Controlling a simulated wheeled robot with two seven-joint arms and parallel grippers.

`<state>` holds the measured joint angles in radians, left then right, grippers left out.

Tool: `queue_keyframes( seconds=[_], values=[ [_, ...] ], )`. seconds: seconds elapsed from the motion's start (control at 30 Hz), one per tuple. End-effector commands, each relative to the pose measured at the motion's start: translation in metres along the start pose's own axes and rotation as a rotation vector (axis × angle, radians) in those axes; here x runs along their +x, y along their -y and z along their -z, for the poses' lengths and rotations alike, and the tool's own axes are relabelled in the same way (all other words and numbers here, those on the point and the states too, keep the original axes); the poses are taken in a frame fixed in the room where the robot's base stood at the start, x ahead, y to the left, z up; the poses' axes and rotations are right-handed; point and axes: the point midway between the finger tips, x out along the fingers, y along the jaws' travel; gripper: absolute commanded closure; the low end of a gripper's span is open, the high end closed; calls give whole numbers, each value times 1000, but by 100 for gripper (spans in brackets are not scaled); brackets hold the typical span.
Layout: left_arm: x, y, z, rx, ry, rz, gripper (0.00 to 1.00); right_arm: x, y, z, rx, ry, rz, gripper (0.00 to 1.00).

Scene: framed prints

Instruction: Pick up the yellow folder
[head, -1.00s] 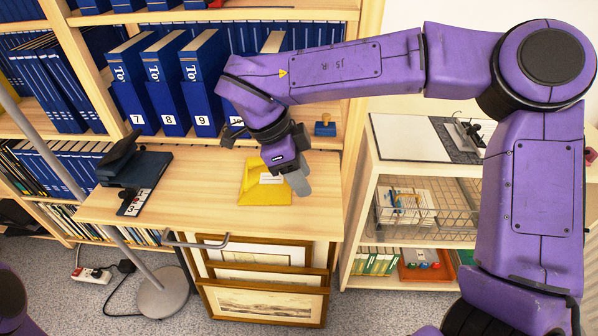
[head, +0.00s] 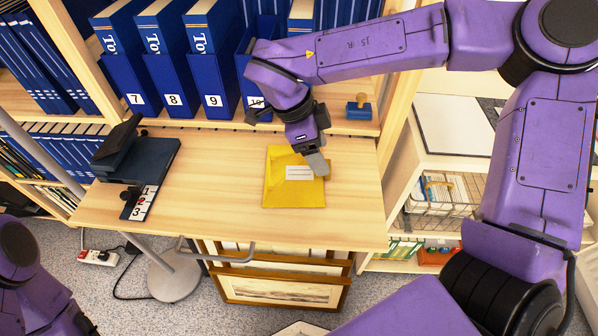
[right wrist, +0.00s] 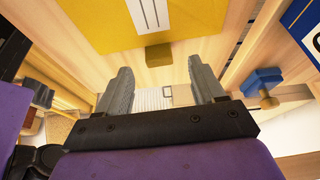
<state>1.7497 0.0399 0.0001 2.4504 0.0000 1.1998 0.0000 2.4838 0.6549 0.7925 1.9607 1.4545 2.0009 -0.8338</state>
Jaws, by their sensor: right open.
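The yellow folder (head: 280,193) lies flat on the wooden desk (head: 225,185), with a white label on its front. My right gripper (head: 316,163) is over the folder's right part in the head view and hides its upper right corner. In the right wrist view, the folder (right wrist: 105,28) fills the upper middle, with a small yellow tab sticking out toward the gripper. The two grey fingers (right wrist: 161,66) are apart with nothing between them. Whether they touch the folder or desk is hard to tell. Of my left arm only a purple part shows; its gripper is out of view.
A black hole punch or stapler-like device (head: 140,160) stands on the desk's left. Numbered blue binders (head: 168,88) line the shelf behind. A stamp (head: 359,107) sits on that shelf. Framed prints (head: 285,290) stand below the desk.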

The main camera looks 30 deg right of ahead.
Motion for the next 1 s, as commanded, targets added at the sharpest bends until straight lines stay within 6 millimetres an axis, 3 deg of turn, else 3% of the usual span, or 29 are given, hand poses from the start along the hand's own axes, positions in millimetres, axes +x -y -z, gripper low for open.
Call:
queue_keyframes(
  seconds=[0.17, 0.37, 0.47, 0.57, 0.6, 0.87, 1.0],
  values=[
    [8, -1, -3, 0, -1, 0, 57, 34, -1, 2, 0, -1, -5, 32],
    [7, -1, -2, 0, -1, 0, 57, 37, -1, 3, 3, 1, -3, 32],
    [7, -1, -2, 0, -1, 0, 57, 37, 0, 3, 3, 0, -3, 58],
    [7, -1, -2, 0, -1, 0, 57, 37, -1, 3, 3, 0, -3, 90],
    [7, -1, -2, 0, -1, 0, 57, 37, -1, 3, 3, 0, -3, 93],
    [6, -1, -2, 0, -1, 0, 57, 34, -1, 4, 3, 1, -2, 93],
    [-1, 0, 1, 0, -1, 0, 57, 10, 0, 13, 5, 2, 0, 93]
  ],
)
